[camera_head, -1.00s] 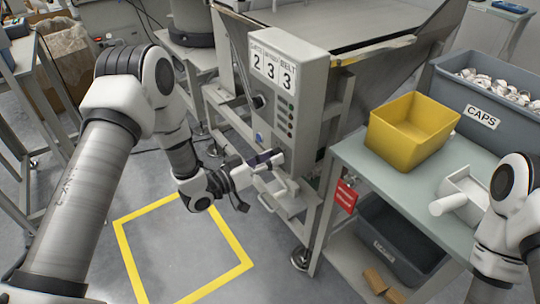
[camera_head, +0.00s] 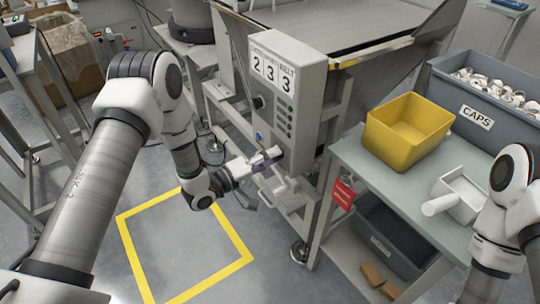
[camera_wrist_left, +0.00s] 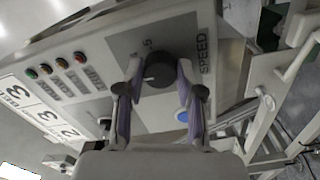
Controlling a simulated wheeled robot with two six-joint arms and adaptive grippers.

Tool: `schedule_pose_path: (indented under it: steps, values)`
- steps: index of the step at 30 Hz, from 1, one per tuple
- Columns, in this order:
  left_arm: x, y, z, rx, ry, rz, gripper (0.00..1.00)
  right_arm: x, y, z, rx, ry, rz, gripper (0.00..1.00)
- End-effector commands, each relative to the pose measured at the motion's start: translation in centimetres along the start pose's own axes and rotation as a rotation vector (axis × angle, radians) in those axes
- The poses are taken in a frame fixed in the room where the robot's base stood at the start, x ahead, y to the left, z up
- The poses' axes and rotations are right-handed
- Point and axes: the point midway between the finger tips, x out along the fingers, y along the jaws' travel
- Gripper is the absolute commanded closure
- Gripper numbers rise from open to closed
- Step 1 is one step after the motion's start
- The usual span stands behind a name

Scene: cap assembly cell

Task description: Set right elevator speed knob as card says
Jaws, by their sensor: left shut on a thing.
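The grey control box (camera_head: 308,92) on the machine carries a white card (camera_head: 272,70) with the large digits 2, 3, 3; the last column is headed BELT. In the left wrist view a black knob (camera_wrist_left: 159,68) sits on a dark plate marked SPEED, with a 5 beside it. My left gripper (camera_wrist_left: 160,88) has its two purple-padded fingers on either side of this knob and is shut on it. In the head view the same gripper (camera_head: 272,157) is at the box's lower face and hides the knob. The knob's exact setting is hard to read. My right gripper is out of view.
A blue button (camera_wrist_left: 182,116) lies close to the left fingers. A row of coloured lights (camera_wrist_left: 62,64) is on the box. Floor inside the yellow outline (camera_head: 185,245) is clear.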

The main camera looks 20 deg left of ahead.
Motion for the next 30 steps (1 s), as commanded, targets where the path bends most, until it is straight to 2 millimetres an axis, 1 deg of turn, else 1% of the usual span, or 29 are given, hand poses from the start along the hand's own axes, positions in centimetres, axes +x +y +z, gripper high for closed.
schedule_pose_path:
  steps: [9,23,24,25,30]
  values:
    - [0.00,0.01,0.00,-0.101,0.000,-0.001,0.98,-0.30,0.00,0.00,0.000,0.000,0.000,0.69]
    - [0.00,-0.02,0.01,-0.112,0.000,0.000,0.98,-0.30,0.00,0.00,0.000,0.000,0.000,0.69]
    - [0.00,-0.02,0.01,-0.112,0.000,0.000,0.49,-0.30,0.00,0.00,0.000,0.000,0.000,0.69]
    - [0.00,-0.02,0.00,-0.112,0.000,0.000,0.39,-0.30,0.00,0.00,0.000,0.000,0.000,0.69]
    - [0.00,-0.01,0.01,-0.112,0.000,0.000,0.38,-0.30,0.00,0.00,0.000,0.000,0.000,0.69]
